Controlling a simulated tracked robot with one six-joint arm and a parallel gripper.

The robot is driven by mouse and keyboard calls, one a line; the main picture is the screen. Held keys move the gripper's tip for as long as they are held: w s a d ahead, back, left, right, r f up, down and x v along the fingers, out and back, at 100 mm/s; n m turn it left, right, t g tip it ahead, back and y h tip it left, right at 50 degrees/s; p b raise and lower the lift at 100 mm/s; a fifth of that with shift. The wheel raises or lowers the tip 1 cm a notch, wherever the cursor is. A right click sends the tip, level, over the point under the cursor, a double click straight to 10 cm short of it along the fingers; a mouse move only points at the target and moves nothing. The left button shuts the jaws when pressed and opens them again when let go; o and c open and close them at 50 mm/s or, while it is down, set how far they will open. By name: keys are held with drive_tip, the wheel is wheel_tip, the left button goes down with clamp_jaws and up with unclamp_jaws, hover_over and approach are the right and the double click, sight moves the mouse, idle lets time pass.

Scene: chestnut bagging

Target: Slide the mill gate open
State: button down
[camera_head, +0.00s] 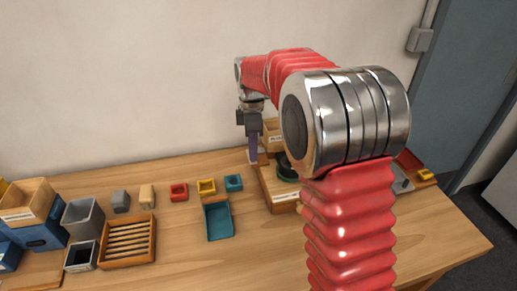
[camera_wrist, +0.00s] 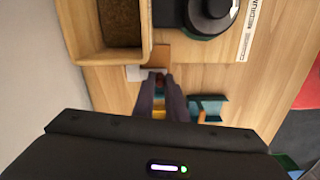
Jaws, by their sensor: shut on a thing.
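The mill (camera_head: 285,198) is a pale wooden body with a wooden hopper (camera_head: 272,133) on top and a dark round part (camera_head: 287,168), partly hidden behind my arm. In the wrist view the hopper (camera_wrist: 145,52) holds brown grain. The mill gate (camera_wrist: 161,54) shows as a small brown tab beside the hopper wall, with a whitish piece next to it. My gripper (camera_wrist: 155,76) has its two dark fingers close together at this tab and is shut on it; the fingertips hide the grip. In the head view my gripper (camera_head: 253,158) points down at the mill's left side.
A teal tray (camera_head: 218,221) stands in front left of the mill. A slatted wooden tray (camera_head: 127,240) and grey bins are farther left. The front table is clear.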

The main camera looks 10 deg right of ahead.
drive_tip(key=shift+a+r, duration=0.1)
drive_tip(key=shift+a, duration=0.15)
drive_tip(key=c, duration=2)
unclamp_jaws()
drive_tip(key=shift+c, duration=0.2)
wheel_tip(320, 180, up, 14)
drive_tip(key=shift+f, duration=0.2)
